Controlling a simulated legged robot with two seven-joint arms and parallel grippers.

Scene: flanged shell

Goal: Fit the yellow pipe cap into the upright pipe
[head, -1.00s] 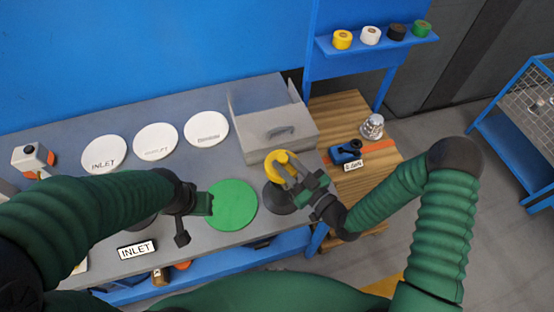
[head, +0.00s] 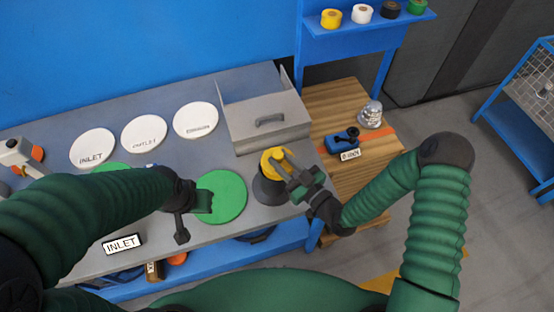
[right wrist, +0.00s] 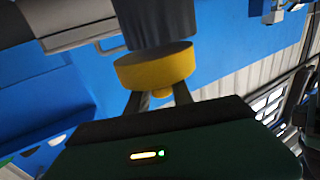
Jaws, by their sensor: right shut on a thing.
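The yellow pipe cap (head: 270,161) is in the jaws of my right gripper (head: 284,168), at the mouth of the dark grey upright pipe (head: 268,190). In the right wrist view the cap (right wrist: 155,68) is a short yellow disc with a small knob between the two fingers. The pipe (right wrist: 155,25) shows right beyond it, roughly in line. Cap and pipe look very close or touching; I cannot tell whether any of the cap is inside. My left gripper (head: 202,200) is over the green disc (head: 228,196); its jaws are unclear.
A grey open box (head: 262,122) stands behind the pipe. White labelled discs (head: 195,120) lie along the back of the grey bench (head: 60,205). A blue tool (head: 341,140) and a silver object (head: 370,115) stand on the wooden table (head: 345,185) at right.

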